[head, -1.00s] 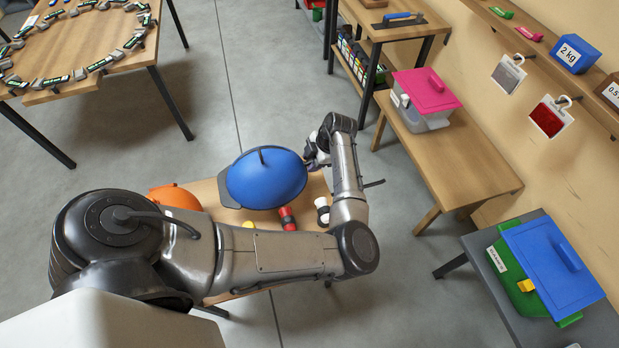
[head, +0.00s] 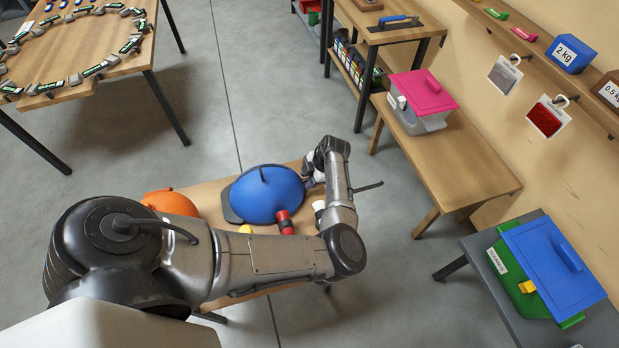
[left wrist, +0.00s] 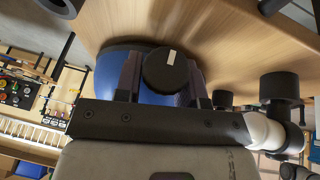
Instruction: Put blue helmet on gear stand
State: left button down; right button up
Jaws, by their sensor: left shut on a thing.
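The blue helmet (head: 265,192) has a dark brim and sits low over the wooden stand top (head: 215,192); I cannot tell whether it touches the wood. My left gripper (head: 309,178) is shut on the helmet's right side. In the left wrist view, the gripper (left wrist: 163,85) has its fingers either side of a dark round piece with a white mark, with the helmet's blue shell (left wrist: 106,72) behind. An orange helmet (head: 170,202) lies left of the blue one. I cannot tell for sure that this wooden top is the gear stand. My right gripper is out of view.
A red object (head: 284,222) and a white one (head: 320,207) stand close to the blue helmet, with a yellow item (head: 246,229) nearby. A bench with a pink-lidded box (head: 424,92) stands right. A blue-lidded green bin (head: 553,268) is at lower right. Open floor lies between.

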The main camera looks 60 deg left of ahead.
pick_arm(q)
jog(key=c, duration=0.7)
grip_release()
jog(key=shift+w+r, duration=0.1)
jog(key=v, duration=1.1)
jog(key=shift+w+d+r+p, duration=0.15)
jog(key=shift+r+p, duration=0.2)
